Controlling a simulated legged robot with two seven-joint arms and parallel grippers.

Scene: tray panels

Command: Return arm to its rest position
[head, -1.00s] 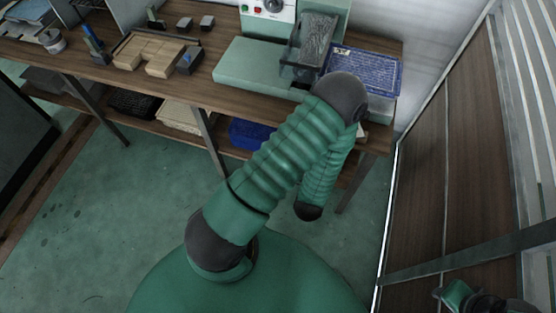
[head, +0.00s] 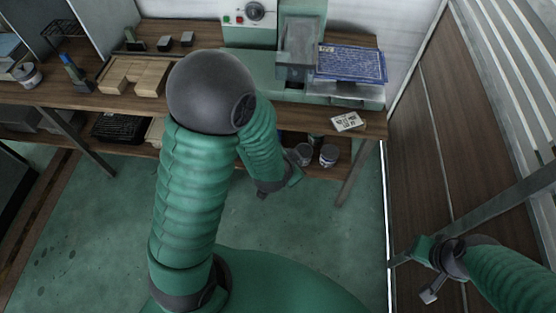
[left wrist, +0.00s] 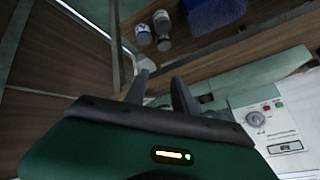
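My left arm rises through the middle of the head view, with its elbow in front of the bench and its forearm bent down in front of the shelf. My left gripper (head: 263,193) is small and partly hidden there, in front of the bench and below its top. In the left wrist view its two fingers (left wrist: 160,86) stand apart with nothing between them. My right gripper (head: 430,290) is at the lower right, near the brown panel wall; its finger gap is not clear.
Jars (head: 328,155) stand on the lower shelf. The brown wall (head: 425,180) closes the right side. Green floor (head: 330,220) is open in front.

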